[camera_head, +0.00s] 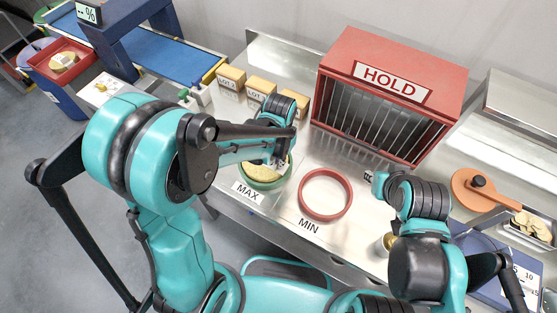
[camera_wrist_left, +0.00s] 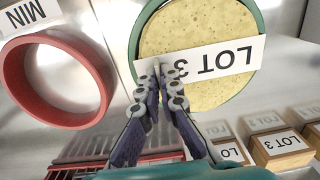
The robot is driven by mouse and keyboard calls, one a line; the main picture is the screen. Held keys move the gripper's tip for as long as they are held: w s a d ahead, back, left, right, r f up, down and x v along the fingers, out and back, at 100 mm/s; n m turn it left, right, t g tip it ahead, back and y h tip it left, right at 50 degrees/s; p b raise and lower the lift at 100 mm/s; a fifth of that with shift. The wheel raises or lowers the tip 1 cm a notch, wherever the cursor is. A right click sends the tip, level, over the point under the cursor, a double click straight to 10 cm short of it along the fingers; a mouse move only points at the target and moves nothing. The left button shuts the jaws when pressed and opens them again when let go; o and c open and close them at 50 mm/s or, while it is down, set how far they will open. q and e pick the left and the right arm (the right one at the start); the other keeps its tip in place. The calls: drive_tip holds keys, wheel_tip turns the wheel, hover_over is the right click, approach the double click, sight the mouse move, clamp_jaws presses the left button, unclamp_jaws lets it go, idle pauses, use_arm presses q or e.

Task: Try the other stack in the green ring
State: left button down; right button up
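The green ring (camera_head: 250,183) lies on the metal table by the MAX label, and it also shows in the left wrist view (camera_wrist_left: 137,38). A round, speckled yellow stack (camera_wrist_left: 205,28) appears within its outline; the head view also shows the stack (camera_head: 262,172), partly covered by my arm. A white LOT 3 card (camera_wrist_left: 228,60) crosses the stack. My left gripper (camera_wrist_left: 161,68) has its fingertips close together over one end of this card. Whether they pinch it, I cannot tell.
The red ring (camera_head: 325,195) by the MIN label is empty. Lot-labelled blocks (camera_head: 231,78) stand behind the green ring. The red HOLD cage (camera_head: 388,92) stands at the back. An orange disc (camera_head: 482,188) and a chip tray (camera_head: 531,227) are at the right.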

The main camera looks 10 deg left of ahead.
use_arm(q)
drive_tip(key=shift+f+b, duration=0.4)
drive_tip(key=shift+f, duration=0.05)
idle(0.3)
drive_tip(key=c, duration=1.6)
unclamp_jaws()
drive_tip(key=shift+c, duration=0.2)
drive_tip(key=shift+r, duration=0.15)
wheel_tip(320, 180, up, 12)
drive_tip(key=s+a+f+n+t+b, duration=0.3)
drive_tip(key=s+a+n+t+b, duration=0.1)
drive_tip(key=s+a+t, duration=0.3)
drive_tip(key=shift+s+a+f+b, duration=0.2)
drive_tip(key=shift+s+a+b, duration=0.6)
drive_tip(key=shift+a, duration=0.4)
